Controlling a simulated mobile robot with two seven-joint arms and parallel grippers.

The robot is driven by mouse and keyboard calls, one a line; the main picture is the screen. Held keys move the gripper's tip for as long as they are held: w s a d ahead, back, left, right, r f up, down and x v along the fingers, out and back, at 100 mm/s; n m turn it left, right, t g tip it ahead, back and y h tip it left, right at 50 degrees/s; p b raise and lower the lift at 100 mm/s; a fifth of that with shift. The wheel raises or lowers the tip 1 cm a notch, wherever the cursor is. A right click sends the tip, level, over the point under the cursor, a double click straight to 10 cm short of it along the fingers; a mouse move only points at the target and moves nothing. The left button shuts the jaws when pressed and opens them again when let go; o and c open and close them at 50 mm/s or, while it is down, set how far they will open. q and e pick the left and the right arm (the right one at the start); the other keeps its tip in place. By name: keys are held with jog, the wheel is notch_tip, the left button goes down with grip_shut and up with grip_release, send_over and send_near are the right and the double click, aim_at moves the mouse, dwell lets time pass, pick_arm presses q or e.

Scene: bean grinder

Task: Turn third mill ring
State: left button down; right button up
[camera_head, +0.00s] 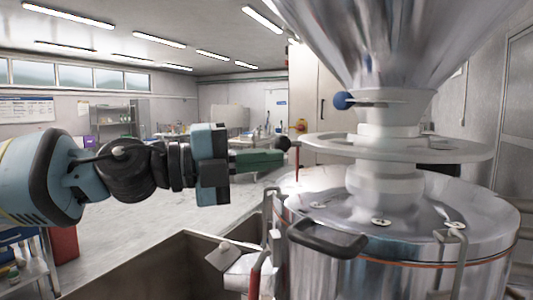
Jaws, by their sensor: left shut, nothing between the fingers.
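The mill's wide pale ring (455,150) lies flat around the white neck (384,184), between the hopper (375,40) and the steel drum (470,215). A lever with a blue ball knob (343,101) sticks out from the neck above this ring. Only this one wide ring is plain to see, and I cannot tell its number. My left gripper (276,157) comes in from the left with its fingers shut and empty. The green fingers end close to the ring's left edge; I cannot tell whether they touch it. My right gripper is not in view.
A dark curved handle (327,241) and upright latches (455,250) stand around the drum lid. An open metal bin (165,262) is below my left arm. The floor (125,215) behind it is fairly clear. Shelves (112,125) stand at the far left.

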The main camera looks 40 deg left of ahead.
aim_at(277, 147)
pick_arm(q)
jog(key=w+a, duration=0.2)
jog(key=w, duration=0.1)
jog(key=shift+w+a+r, duration=0.15)
jog(key=shift+a+r, duration=0.05)
jog(key=shift+r, duration=0.15)
jog(key=shift+w+a+r+h+p, duration=0.25)
jog(key=shift+w+a+h+p, duration=0.15)
jog(key=shift+a+h+p, duration=0.15)
jog(key=shift+w+a+f+m+g, duration=0.1)
jog(key=shift+w+f+m+g, duration=0.1)
jog(key=shift+w+m+g, duration=0.1)
